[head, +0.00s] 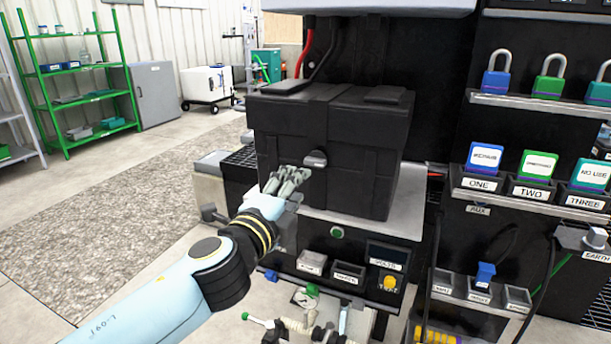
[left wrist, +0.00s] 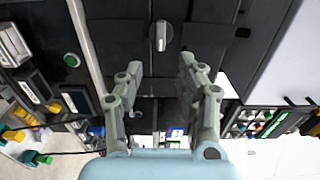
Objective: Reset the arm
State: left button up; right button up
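My left arm (head: 165,305) reaches in from the lower left in the head view. Its gripper (head: 288,178) is in front of the black case (head: 345,150), just below and left of the grey latch knob (head: 315,158). In the left wrist view the gripper (left wrist: 160,67) has its two fingers spread apart with nothing between them. The latch knob (left wrist: 160,36) shows beyond the fingertips, apart from them. My right arm and gripper are in neither view.
The case sits on a grey bench top (head: 407,215). Below it are a green button (head: 337,232), a yellow knob (head: 390,282) and valve pipes (head: 310,312). At right are padlocks (head: 496,80) and labelled tags (head: 482,165) on shelves. The floor at left (head: 100,220) is clear.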

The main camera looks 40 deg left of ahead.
pick_arm(q)
jog(key=shift+v, duration=1.2)
